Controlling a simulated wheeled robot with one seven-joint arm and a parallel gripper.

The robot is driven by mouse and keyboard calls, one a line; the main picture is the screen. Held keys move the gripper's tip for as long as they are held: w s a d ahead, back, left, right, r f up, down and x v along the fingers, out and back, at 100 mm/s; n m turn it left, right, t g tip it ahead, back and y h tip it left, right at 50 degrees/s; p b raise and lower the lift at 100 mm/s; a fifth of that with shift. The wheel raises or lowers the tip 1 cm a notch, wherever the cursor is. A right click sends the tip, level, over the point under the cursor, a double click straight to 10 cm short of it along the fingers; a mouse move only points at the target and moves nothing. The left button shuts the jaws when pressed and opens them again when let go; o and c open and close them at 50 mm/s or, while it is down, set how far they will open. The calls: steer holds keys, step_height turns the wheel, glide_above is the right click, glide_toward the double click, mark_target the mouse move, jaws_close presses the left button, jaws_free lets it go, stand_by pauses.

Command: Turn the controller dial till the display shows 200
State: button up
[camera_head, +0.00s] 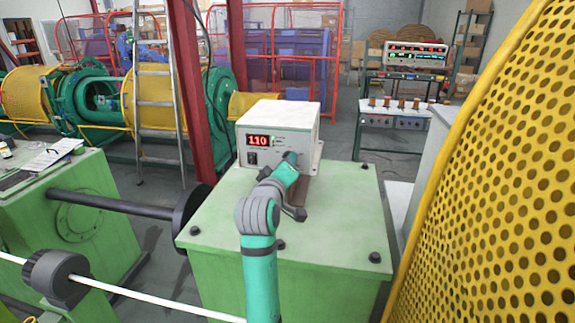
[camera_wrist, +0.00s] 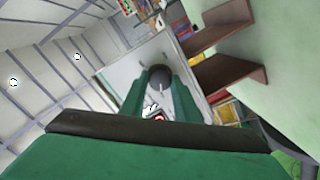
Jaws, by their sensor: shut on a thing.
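The controller is a white box (camera_head: 306,124) on top of a green cabinet. Its red display (camera_head: 258,140) appears to read 110. My gripper (camera_head: 290,160) is at the right part of the controller's front face and hides the dial in the head view. In the wrist view the dark round dial (camera_wrist: 160,76) sits between the two green fingers of my gripper (camera_wrist: 158,90), which are shut on it. A light mark shows on the dial. Part of the red display shows at the lower middle of the wrist view, too cut off to read.
A yellow perforated guard (camera_head: 480,170) stands close on the right. A red post (camera_head: 192,90) and a ladder (camera_head: 155,100) stand behind on the left. A dark shaft (camera_head: 110,203) runs in from the left.

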steer(key=m, duration=0.5)
steer(key=m+y, duration=0.1)
steer(key=m, duration=0.5)
steer(key=shift+r+t, duration=0.15)
steer(key=shift+t, duration=0.15)
steer(key=shift+m, duration=0.3)
steer(key=o, duration=1)
steer(key=shift+d, duration=0.1)
steer(key=shift+o, duration=0.2)
steer(key=s+a, duration=0.1)
steer(key=s, duration=0.9)
steer(key=shift+s+a+r, duration=0.2)
steer(key=shift+s+a, duration=0.05)
steer(key=shift+s, duration=0.15)
steer(key=shift+w, duration=0.1)
